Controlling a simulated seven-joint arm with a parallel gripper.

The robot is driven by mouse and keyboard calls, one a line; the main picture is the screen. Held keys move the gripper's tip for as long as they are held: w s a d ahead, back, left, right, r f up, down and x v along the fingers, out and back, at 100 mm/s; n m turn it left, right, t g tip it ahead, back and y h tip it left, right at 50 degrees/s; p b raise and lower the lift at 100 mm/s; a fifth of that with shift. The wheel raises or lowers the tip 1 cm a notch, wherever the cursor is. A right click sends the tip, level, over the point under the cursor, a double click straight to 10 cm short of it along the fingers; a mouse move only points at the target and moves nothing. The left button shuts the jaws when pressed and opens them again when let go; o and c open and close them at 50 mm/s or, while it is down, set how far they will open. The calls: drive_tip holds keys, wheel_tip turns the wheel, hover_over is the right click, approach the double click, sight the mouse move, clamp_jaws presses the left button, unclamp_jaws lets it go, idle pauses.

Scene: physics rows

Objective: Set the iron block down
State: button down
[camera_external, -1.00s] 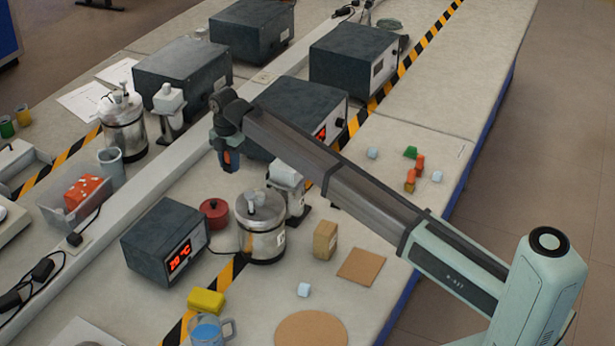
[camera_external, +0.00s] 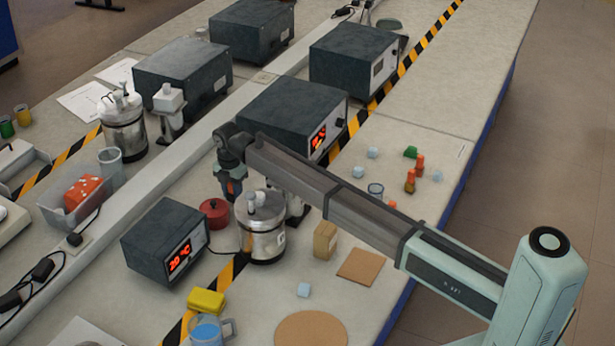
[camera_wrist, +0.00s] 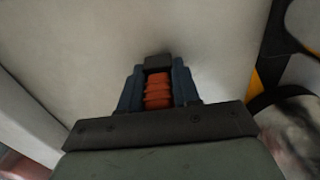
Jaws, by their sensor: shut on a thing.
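My gripper (camera_external: 235,192) points downward beside the metal calorimeter pot (camera_external: 262,240), on its upper-left side. In the wrist view my gripper (camera_wrist: 158,84) has its blue fingers closed around a small dark block, which I take for the iron block (camera_wrist: 157,62), at the fingertips. An orange ridged part shows between the fingers. The block is hard to make out in the external view. Pale bench surface lies beyond it in the wrist view; whether the block touches the bench cannot be told.
A red lidded pot (camera_external: 215,212) stands close below my gripper. A dark heater box with a red display (camera_external: 165,240) is to the left, and another box (camera_external: 290,115) stands behind. A wooden block (camera_external: 325,240) and cork mat (camera_external: 360,264) lie to the right.

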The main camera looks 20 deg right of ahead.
drive_tip(key=shift+f, duration=0.45)
drive_tip(key=c, duration=0.8)
unclamp_jaws()
drive_tip(key=shift+f, duration=0.15)
wheel_tip(320, 180, up, 12)
drive_tip(key=shift+r, duration=0.15)
